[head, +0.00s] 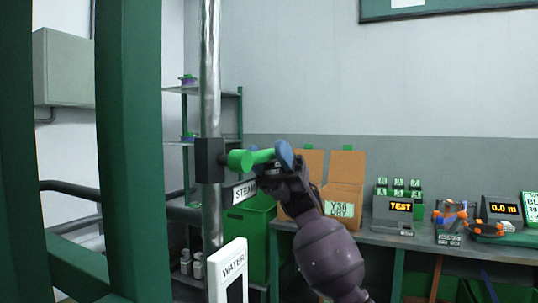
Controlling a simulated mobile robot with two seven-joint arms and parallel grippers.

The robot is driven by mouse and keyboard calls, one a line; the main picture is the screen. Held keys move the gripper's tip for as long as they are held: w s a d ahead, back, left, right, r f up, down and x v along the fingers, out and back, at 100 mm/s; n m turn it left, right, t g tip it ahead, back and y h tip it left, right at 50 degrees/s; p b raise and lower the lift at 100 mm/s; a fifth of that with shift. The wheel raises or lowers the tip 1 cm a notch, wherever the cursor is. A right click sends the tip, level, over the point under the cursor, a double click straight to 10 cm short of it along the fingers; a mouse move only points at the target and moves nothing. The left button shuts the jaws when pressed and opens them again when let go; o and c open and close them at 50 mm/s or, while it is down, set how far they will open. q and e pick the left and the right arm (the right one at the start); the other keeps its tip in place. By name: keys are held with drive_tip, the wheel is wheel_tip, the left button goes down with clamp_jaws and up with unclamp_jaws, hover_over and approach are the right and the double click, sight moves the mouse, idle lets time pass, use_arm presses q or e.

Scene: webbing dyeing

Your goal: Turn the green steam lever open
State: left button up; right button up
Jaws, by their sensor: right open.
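The green steam lever (252,158) sticks out to the right from a dark valve block on a vertical metal pipe (210,95). It lies nearly level, tipped slightly up at its right end. A white STEAM label (244,191) hangs just below it. My right gripper (280,160) is open at the lever's right end, its blue fingertips beside or around that end. I cannot tell whether they touch it. The gripper hides part of the lever's tip. My left gripper is not in view.
A white WATER sign (231,268) stands low in front. Green posts (128,150) fill the left foreground. A shelf (185,143) stands behind the pipe.

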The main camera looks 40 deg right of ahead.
clamp_jaws()
idle(0.4)
